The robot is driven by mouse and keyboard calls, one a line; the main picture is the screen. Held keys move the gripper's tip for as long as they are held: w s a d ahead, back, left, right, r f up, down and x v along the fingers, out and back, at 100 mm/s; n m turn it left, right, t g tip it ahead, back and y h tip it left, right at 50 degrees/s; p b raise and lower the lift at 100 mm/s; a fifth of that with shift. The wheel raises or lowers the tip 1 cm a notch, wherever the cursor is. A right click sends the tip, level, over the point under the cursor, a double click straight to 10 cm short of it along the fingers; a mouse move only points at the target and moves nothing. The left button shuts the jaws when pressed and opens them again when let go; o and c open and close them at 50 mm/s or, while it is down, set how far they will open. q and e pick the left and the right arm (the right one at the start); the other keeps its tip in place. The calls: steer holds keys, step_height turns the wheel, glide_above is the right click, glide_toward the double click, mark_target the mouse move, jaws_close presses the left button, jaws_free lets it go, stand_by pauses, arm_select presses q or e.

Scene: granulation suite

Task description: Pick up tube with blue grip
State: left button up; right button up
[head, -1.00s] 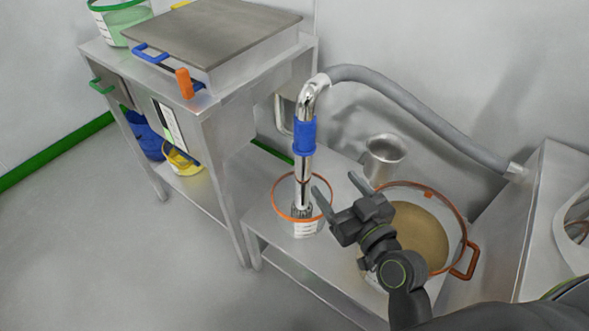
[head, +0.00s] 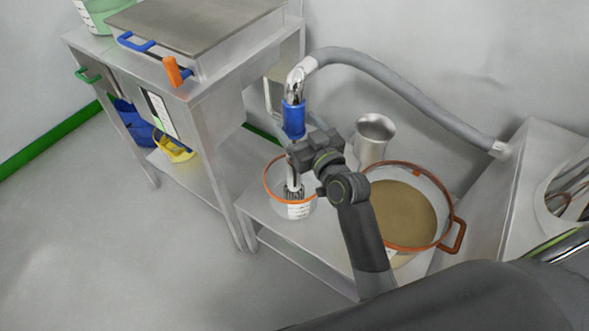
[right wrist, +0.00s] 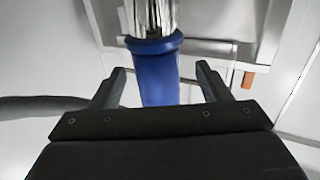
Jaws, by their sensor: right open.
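The tube is a shiny metal pipe with a blue grip (head: 293,118), on the end of a grey hose. It stands upright, its lower end inside a clear container with an orange rim (head: 268,190). My right gripper (head: 297,148) is at the tube, around the lower end of the blue grip, and hides part of the pipe. In the right wrist view the blue grip (right wrist: 158,78) shows between the two open fingers, with gaps on both sides. The right gripper (right wrist: 160,72) is not closed on it. My left gripper is not in view.
The grey hose (head: 400,92) arcs right to a metal housing. A metal jug (head: 374,135) and a large pot with brown contents and an orange rim (head: 452,210) stand right of the tube. A taller steel table (head: 215,105) is on the left. The floor at left is clear.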

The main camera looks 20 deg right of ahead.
steer(key=w, duration=0.5)
steer(key=shift+a+f, duration=0.2)
steer(key=shift+a, duration=0.1)
steer(key=shift+s, duration=0.1)
steer(key=shift+c, duration=0.2)
jaws_close()
